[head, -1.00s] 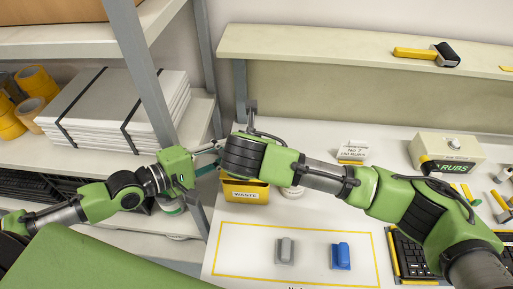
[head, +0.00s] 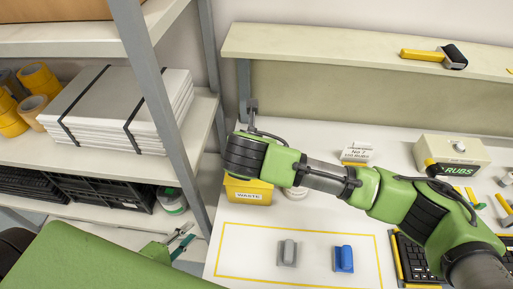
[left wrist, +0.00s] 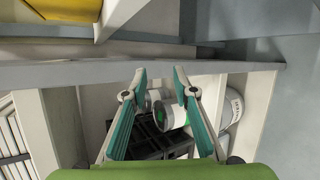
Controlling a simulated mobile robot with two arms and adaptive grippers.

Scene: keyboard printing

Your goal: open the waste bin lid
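The yellow waste bin (head: 238,193), labelled WASTE, stands at the left end of the white worktop in the head view. My right arm's end covers its top, so the lid's state is hidden. My left gripper (head: 182,239) is low, left of the bin and beyond the worktop's left edge, apart from the bin. In the left wrist view its two teal fingers (left wrist: 158,85) are spread with nothing between them. My right arm reaches to just above the bin; its gripper's fingers cannot be made out clearly.
A grey shelf post (head: 160,110) rises between the left gripper and the shelves. A black crate (head: 110,190) and a green-topped tub (head: 172,200) sit on the lower shelf. A grey and a blue block (head: 343,259) lie in the yellow outline. A RUBS box (head: 440,152) stands right.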

